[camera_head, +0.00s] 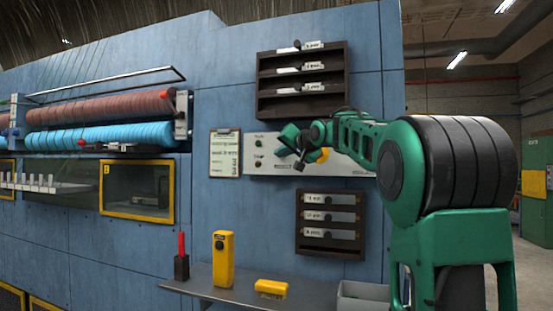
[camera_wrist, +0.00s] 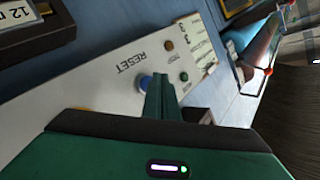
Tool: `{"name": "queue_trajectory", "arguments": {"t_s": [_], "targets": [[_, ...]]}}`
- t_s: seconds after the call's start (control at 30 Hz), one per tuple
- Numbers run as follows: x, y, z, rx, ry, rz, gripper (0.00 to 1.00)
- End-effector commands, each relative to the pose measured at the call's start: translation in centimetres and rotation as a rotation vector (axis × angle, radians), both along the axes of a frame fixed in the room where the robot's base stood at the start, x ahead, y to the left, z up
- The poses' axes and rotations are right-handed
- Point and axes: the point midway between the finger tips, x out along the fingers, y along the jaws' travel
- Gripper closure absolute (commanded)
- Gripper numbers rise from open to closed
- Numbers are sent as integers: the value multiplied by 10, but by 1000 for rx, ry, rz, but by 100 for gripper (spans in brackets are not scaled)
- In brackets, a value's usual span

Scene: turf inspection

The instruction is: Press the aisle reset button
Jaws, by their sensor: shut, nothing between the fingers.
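A pale control panel (camera_head: 340,167) is fixed to the blue wall; in the wrist view the panel (camera_wrist: 95,100) carries the word RESET. A blue button (camera_wrist: 145,82) sits beside that word, partly hidden by my gripper. A green button (camera_wrist: 184,76) and a brownish button (camera_wrist: 168,45) are close by on the panel. My gripper (camera_wrist: 159,80) is shut and empty, its fingertips over the panel right next to the blue button. Whether they touch it I cannot tell. In the head view my gripper (camera_head: 299,163) covers the part of the panel around the button.
Dark label racks are above (camera_head: 260,85) and below (camera_head: 299,226) the panel. A clipboard (camera_head: 225,154) hangs at its left. A grey shelf (camera_head: 210,285) below holds a yellow device (camera_head: 223,259) and a yellow block (camera_head: 271,288). Red and blue rolls (camera_head: 100,108) are further left.

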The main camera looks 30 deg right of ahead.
Motion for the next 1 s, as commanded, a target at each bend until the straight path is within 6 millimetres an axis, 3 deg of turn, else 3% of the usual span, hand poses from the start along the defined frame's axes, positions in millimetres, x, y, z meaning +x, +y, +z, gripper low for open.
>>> {"name": "queue_trajectory", "arguments": {"t_s": [0.27,1.0], "targets": [[-1,1,0,0,0,0,100],[-31,40,0,-1,0,1,100]]}}
